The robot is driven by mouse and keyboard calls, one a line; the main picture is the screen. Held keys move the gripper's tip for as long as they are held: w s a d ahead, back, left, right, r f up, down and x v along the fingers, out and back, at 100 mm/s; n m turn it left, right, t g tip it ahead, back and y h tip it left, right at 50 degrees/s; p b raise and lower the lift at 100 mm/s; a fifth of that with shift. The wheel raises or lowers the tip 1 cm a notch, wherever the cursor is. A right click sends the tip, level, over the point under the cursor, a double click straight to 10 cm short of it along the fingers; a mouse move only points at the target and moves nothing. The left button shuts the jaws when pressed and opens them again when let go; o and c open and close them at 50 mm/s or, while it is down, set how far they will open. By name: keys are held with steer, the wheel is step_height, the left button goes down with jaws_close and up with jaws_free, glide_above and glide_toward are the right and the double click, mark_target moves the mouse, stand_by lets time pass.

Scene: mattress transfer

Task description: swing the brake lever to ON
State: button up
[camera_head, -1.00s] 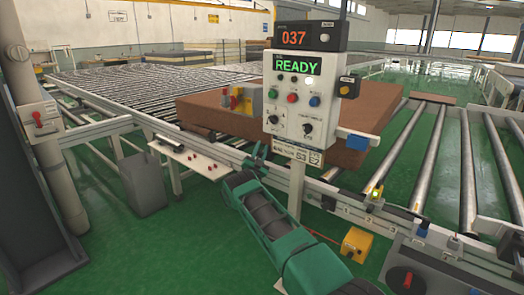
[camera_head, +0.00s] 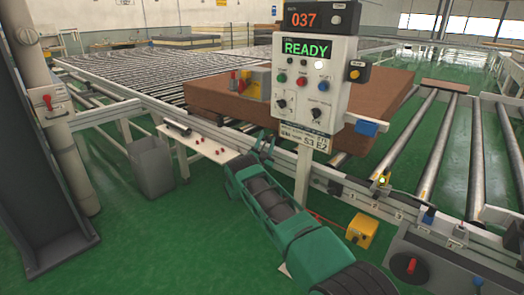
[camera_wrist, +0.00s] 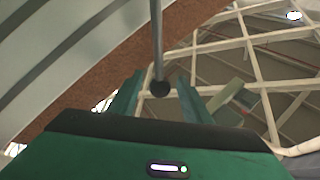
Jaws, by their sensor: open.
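A thin grey rod with a dark ball knob (camera_wrist: 160,88) shows in the wrist view, probably the brake lever. The knob lies between the two green fingers of my gripper (camera_wrist: 158,98) in the picture. The fingers are open, with a gap on each side of the knob. Whether the knob is at the fingers' depth I cannot tell. In the head view my gripper (camera_head: 265,147) is at the near conveyor rail, left of the control post. The lever and any ON marking cannot be made out there.
The control panel (camera_head: 309,85) reads READY, on a post close right of my arm. A brown mattress (camera_head: 367,97) lies behind it on the rollers. A white shelf (camera_head: 221,152), a grey bin (camera_head: 150,168) and a yellow box (camera_head: 361,231) stand near. Green floor is open at left front.

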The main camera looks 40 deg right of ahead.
steer(key=v, duration=0.5)
steer(key=shift+a+f, duration=0.3)
steer(key=shift+f, duration=0.05)
steer(key=shift+s+a+f, duration=0.1)
steer(key=shift+s+a, duration=0.2)
steer(key=shift+a, duration=0.05)
